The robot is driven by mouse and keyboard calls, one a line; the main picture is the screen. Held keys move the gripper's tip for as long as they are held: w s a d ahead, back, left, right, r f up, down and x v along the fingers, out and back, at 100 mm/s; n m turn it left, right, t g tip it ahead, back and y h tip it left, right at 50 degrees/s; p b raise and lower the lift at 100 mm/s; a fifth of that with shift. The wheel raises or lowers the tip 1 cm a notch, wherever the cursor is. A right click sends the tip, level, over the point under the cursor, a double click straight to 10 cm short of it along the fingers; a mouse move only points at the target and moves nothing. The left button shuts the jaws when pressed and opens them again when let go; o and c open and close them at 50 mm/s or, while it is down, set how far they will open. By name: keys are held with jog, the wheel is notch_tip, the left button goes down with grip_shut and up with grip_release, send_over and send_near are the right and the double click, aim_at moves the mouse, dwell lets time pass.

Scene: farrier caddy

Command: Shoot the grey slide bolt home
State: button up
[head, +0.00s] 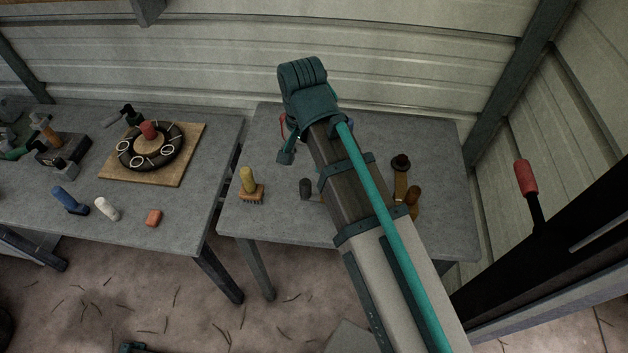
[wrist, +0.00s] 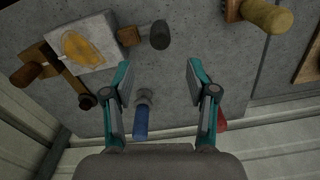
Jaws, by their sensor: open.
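I cannot make out a grey slide bolt for certain in either view. My gripper (wrist: 158,72) is open and empty over the right-hand table (head: 350,118). In the head view my arm hides its fingertips and much of the table's middle. In the wrist view a blue-handled tool (wrist: 141,122) with a grey end lies between the open fingers, with no visible grip on it. A red item (wrist: 222,120) shows partly behind the right finger.
A dark grey mallet head (head: 305,188) and a yellow-handled brush (head: 249,184) lie on this table. The left table (head: 190,205) holds a ring on a wooden board (head: 178,170). A red grip (head: 525,177) stands at right.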

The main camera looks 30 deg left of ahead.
aim_at(305, 182)
notch_tip(305, 182, down, 10)
jog(key=shift+p, duration=1.05)
grip_shut()
